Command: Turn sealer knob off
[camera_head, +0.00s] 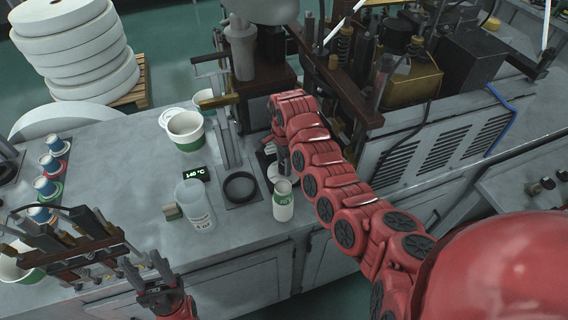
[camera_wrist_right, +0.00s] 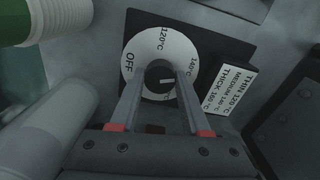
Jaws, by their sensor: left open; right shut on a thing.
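The sealer knob (camera_wrist_right: 160,82) is a dark round knob in a white dial ring (camera_wrist_right: 136,58) in the right wrist view. The ring reads OFF at the left, 120°C at the top and 140°C at the right. A short white mark on the knob lies roughly level, on the side toward 140°C. My right gripper (camera_wrist_right: 158,88) is shut on the knob, one finger on each side. In the head view my right gripper (camera_head: 279,152) is partly hidden by its arm, and the knob cannot be made out. My left gripper (camera_head: 148,272) is open and empty at the lower left.
A small display (camera_head: 194,173) reads 140 °C. A label plate (camera_wrist_right: 229,89) sits beside the dial. Machinery rises behind.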

